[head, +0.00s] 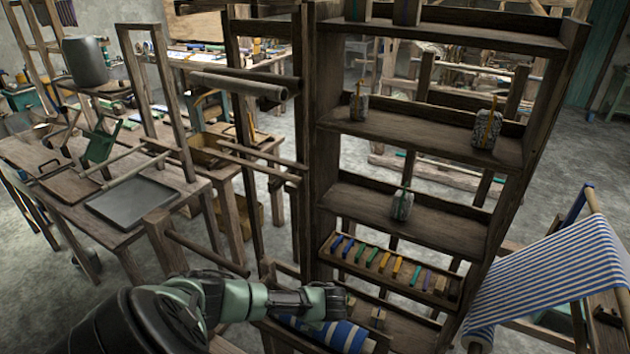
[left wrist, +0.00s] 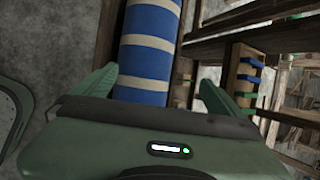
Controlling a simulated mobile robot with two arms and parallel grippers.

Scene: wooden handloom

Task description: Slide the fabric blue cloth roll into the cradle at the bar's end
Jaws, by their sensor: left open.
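The fabric blue cloth roll (head: 343,335), blue with cream bands, lies low at the bottom centre of the head view, in front of the shelf's lower end. In the left wrist view the roll (left wrist: 147,45) runs away from the camera. My left gripper (head: 338,302) is over the roll and hides part of it. Its green fingers (left wrist: 155,82) are open, one on each side of the roll; I cannot tell whether they touch it. Small pale blocks (head: 378,318) sit beside the roll. I cannot make out which part is the cradle. My right gripper is out of view.
A tall wooden shelf (head: 400,128) with wrapped bundles stands just beyond the gripper. A tray of coloured pieces (head: 392,268) is on its lower part. A wooden bar (head: 205,254) runs left of it. Striped cloth (head: 550,268) hangs at right. A worktable (head: 80,192) stands at left.

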